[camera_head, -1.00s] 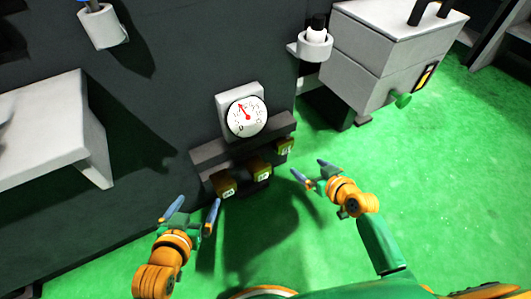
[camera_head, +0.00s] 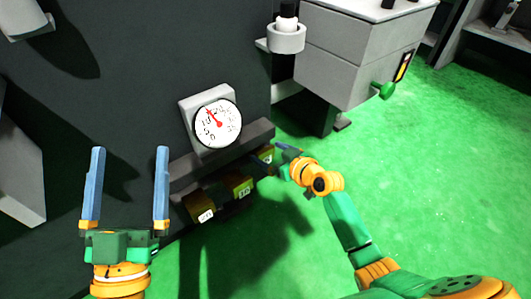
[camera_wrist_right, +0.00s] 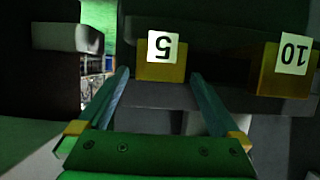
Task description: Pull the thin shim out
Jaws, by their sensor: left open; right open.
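Three yellow shim tabs with white labels stick out in a row below the dial. The rightmost tab (camera_head: 267,157) reads 5 upside down in the right wrist view (camera_wrist_right: 163,70). The middle tab (camera_head: 243,187) reads 10 there (camera_wrist_right: 287,82). The left tab (camera_head: 199,209) has a label too small to read. My right gripper (camera_head: 274,155) is open at the tab marked 5. In the right wrist view its fingertips (camera_wrist_right: 160,73) lie on either side of that tab; I cannot tell if they touch it. My left gripper (camera_head: 130,150) is open and empty, left of the row.
A dial gauge (camera_head: 217,123) sits above a dark grey ledge (camera_head: 258,134) over the tabs. A grey cabinet (camera_head: 340,62) with a green knob (camera_head: 384,91) stands at the right. A cup holder (camera_head: 286,40) is beside it. The green floor at right is clear.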

